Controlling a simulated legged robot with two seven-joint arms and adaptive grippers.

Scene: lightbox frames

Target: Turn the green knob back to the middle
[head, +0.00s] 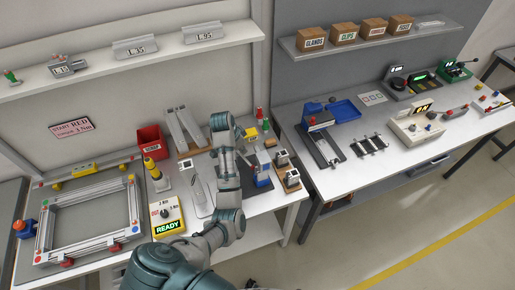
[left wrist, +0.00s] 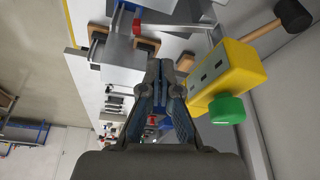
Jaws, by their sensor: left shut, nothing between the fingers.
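The green knob (left wrist: 227,108) sticks out from one face of a yellow box (left wrist: 226,75) in the left wrist view, to the right of my left gripper (left wrist: 158,72). The fingers are together and empty, apart from the knob. In the head view the yellow box (head: 250,133) stands at the back of the left bench, beside my left gripper (head: 240,132). I cannot make out the knob there or read its setting. My right gripper is not in view.
A red bin (head: 150,141), a yellow READY box (head: 167,217) and an aluminium frame (head: 90,218) stand on the left bench. A black-headed mallet (left wrist: 292,16) lies near the yellow box. Small blocks on wooden bases (head: 291,179) stand at the bench's right side.

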